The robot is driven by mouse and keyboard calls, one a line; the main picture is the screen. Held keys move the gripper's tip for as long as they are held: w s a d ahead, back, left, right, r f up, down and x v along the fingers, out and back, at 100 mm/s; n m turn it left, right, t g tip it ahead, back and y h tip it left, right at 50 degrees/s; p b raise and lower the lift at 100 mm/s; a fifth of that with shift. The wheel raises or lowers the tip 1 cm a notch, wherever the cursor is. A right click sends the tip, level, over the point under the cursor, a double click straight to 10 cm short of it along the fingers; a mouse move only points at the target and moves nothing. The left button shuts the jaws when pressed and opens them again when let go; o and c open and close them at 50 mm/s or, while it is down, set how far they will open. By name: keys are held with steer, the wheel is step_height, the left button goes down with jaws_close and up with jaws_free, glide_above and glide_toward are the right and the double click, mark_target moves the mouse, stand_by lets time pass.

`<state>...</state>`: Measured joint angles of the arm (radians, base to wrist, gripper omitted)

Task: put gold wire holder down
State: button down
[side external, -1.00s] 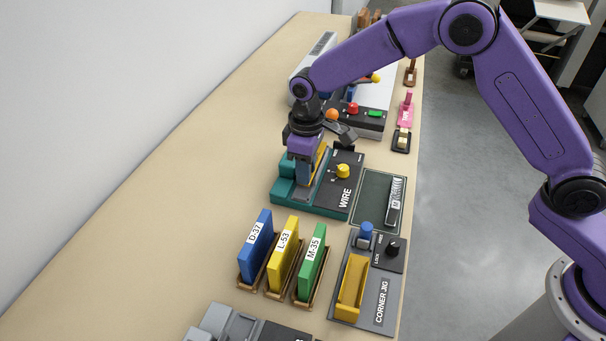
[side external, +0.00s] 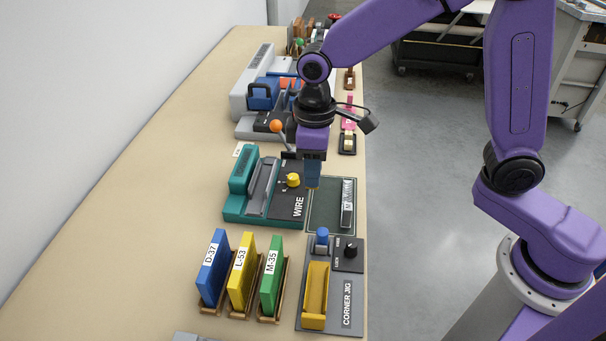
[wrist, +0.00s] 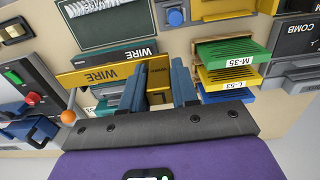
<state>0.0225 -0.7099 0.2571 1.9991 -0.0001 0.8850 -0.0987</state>
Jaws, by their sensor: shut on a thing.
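My gripper (side external: 312,187) is shut on the gold wire holder (wrist: 75,79), a long gold bar marked WIRE. My gripper appears over the right edge of the teal wire station (side external: 233,212), beside the dark green mat (side external: 325,222). I cannot tell its height above the bench. A silver strip (side external: 347,205) lies on the mat's right side.
The yellow-knobbed panel (side external: 284,207) adjoins the station's empty-looking slot. The corner jig (side external: 316,290) and upright blue (side external: 213,270), yellow (side external: 242,272) and green (side external: 271,277) blocks stand in front. An orange ball-ended lever (side external: 277,126) is behind. The mat's left half looks clear.

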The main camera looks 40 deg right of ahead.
steer(key=s+d+f, duration=0.3)
steer(key=s+d, duration=0.6)
steer(key=s, duration=0.2)
steer(key=w+a+f, duration=0.1)
steer(key=w+f, duration=0.2)
steer(key=w, duration=0.1)
steer(key=w+a+f, duration=0.2)
steer(key=w+f, duration=0.1)
steer(key=w, duration=0.1)
steer(key=w+a+f, duration=0.2)
steer(key=w+f, duration=0.1)
steer(key=w, duration=0.1)
steer(key=shift+w, duration=0.2)
steer(key=shift+w+f, duration=0.25)
steer(key=shift+f, duration=0.1)
steer(key=shift+w+a+f, duration=0.1)
steer(key=shift+f, duration=1.45)
steer(key=shift+f, duration=0.1)
steer(key=c, duration=0.8)
jaws_free()
steer(key=shift+c, duration=0.2)
